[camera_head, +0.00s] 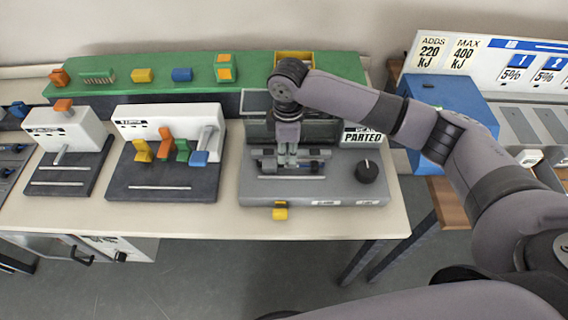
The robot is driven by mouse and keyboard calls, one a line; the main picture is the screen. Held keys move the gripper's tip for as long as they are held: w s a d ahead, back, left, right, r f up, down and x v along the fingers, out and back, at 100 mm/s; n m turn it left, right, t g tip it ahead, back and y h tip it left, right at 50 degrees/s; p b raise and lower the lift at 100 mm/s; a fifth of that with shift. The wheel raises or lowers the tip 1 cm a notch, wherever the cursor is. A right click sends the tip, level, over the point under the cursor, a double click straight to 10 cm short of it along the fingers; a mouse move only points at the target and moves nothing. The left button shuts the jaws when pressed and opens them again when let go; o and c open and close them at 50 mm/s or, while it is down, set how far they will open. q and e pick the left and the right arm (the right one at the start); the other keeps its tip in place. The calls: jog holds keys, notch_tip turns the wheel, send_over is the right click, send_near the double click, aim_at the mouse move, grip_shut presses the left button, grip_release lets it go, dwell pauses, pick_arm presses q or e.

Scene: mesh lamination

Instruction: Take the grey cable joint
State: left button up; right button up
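My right gripper (287,162) points straight down over the grey machine (330,191) at the right of the table. Its fingertips are at a dark grey bar-like part (315,167) lying across the machine's top, which may be the grey cable joint. The fingers hide the middle of this part. They look close together, but I cannot tell whether they grip it or only stand beside it. My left gripper is not in view.
A black knob (367,171) stands right of the gripper, with a "PARTED" sign (363,137) behind. White-and-dark stations (160,193) with coloured levers stand left. A green shelf (120,88) runs behind; a blue box (440,92) is right. The table's front strip is mostly clear.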

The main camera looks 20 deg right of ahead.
aim_at(287, 165)
notch_tip(287, 165, down, 5)
jog(key=shift+r+p, duration=0.1)
jog(key=shift+p, duration=0.5)
jog(key=shift+c, duration=0.5)
grip_shut()
jog(key=shift+w, duration=0.1)
